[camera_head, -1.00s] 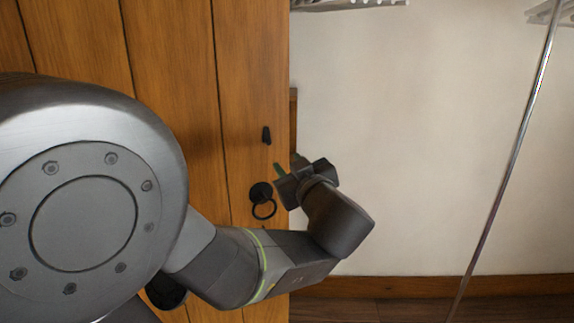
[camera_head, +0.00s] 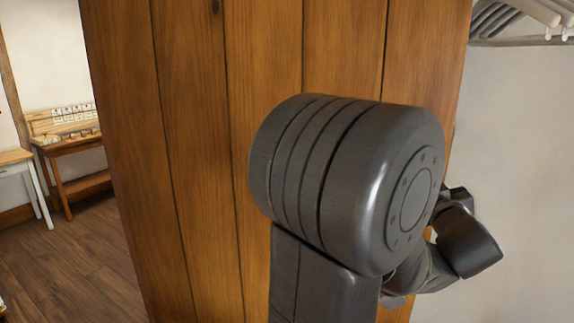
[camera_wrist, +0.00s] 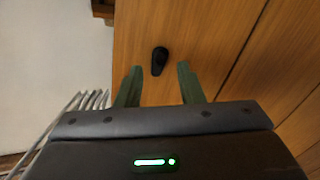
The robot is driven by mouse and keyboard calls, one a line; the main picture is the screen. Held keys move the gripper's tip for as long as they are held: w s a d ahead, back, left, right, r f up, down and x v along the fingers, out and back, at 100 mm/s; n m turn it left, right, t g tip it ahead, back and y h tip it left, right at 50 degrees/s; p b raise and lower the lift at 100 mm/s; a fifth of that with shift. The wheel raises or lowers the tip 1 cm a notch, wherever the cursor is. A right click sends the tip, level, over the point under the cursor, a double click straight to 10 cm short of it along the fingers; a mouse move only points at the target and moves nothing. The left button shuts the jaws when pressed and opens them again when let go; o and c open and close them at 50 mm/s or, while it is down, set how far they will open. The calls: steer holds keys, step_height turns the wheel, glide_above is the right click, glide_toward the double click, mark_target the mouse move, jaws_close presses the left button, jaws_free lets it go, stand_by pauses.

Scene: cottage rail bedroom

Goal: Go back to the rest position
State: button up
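My gripper (camera_wrist: 158,77) is open in the wrist view, its two green fingers apart with nothing between them. It faces a wooden door (camera_wrist: 215,45) with vertical planks. A small black fitting (camera_wrist: 160,60) on the door shows beyond the fingertips; I cannot tell the exact distance. In the head view my arm is in front of the wooden door (camera_head: 200,150) and reaches round its right edge. The gripper's fingers are hidden there.
White clothes hangers (camera_head: 520,15) hang at the upper right, and hangers (camera_wrist: 85,110) also show at the wrist view's left. A wooden desk (camera_head: 85,145) and a small white-legged table (camera_head: 18,160) stand far left. Wooden floor (camera_head: 75,255) is open before them.

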steer(key=w, duration=0.4)
steer(key=shift+d, duration=0.2)
steer(key=shift+s, duration=0.15)
